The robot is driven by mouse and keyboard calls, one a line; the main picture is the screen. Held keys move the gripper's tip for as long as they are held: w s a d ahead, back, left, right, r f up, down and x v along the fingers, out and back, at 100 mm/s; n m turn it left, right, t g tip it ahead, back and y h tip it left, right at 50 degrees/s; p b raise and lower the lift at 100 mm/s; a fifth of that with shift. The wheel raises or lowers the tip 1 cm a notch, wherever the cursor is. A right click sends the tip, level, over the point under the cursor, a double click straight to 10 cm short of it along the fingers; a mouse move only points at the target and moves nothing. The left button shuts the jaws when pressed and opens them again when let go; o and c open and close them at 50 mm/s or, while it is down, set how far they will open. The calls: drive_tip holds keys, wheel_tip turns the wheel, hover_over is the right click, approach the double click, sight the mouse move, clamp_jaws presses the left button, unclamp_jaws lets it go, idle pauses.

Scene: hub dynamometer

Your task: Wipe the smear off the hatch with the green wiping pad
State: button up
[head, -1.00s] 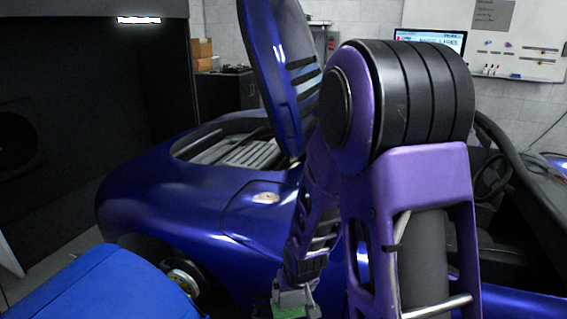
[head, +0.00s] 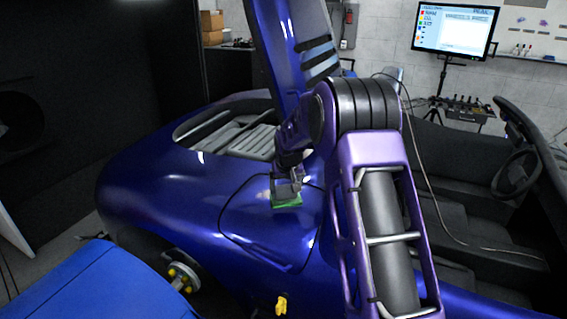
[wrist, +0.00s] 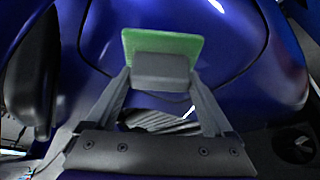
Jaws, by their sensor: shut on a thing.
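The hatch (head: 265,240) is an outlined panel on the blue car body; part of it also shows in the wrist view (wrist: 222,62). My gripper (head: 287,187) is over its upper part. It is shut on the grey handle of the green wiping pad (head: 287,203). In the wrist view the pad (wrist: 160,42) lies flat-looking beyond the fingers (wrist: 160,82). The pad is at or just above the hatch surface; I cannot tell if it touches. No smear shows on the visible part of the hatch; the area under the pad is hidden.
A raised blue lid (head: 285,60) stands behind my arm, beside an open bay (head: 240,140). A blue covered object (head: 85,290) is at the lower left. A yellow piece (head: 281,304) sits below the hatch. The cockpit with its steering wheel (head: 518,172) is at the right.

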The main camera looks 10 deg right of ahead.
drive_tip(key=w+r, duration=0.3)
drive_tip(key=w, duration=0.3)
drive_tip(key=shift+w+d+f+b, duration=0.15)
drive_tip(key=shift+f+b, duration=0.15)
drive_tip(key=shift+f, duration=1.1)
drive_tip(key=shift+d+f+b, duration=0.1)
drive_tip(key=shift+f+b, duration=0.2)
drive_tip(key=shift+f, duration=1.05)
drive_tip(key=shift+w+f+b, duration=0.1)
drive_tip(key=shift+f+b, duration=0.65)
drive_tip(key=shift+f, duration=0.45)
